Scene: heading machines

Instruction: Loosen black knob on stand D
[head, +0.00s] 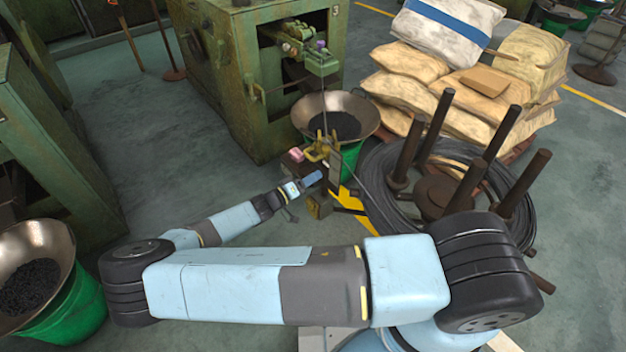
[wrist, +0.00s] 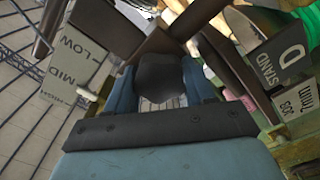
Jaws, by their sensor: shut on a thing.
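The black knob (wrist: 158,74) shows in the wrist view between the two blue fingers of my gripper (wrist: 160,88). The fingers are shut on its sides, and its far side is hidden. A grey plate lettered STAND D (wrist: 284,56) is to the right of the knob. In the head view my gripper (head: 314,179) is at the small stand (head: 333,180) in front of the green machine. The knob cannot be made out in the head view.
A grey plate marked LOW, MID and HIGH (wrist: 76,62) is left of the knob. A metal bowl (head: 363,108) of dark pieces on a green bucket stands behind the stand. A wire coil with brown posts (head: 437,187) is close on the right. Open floor (head: 150,130) lies left.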

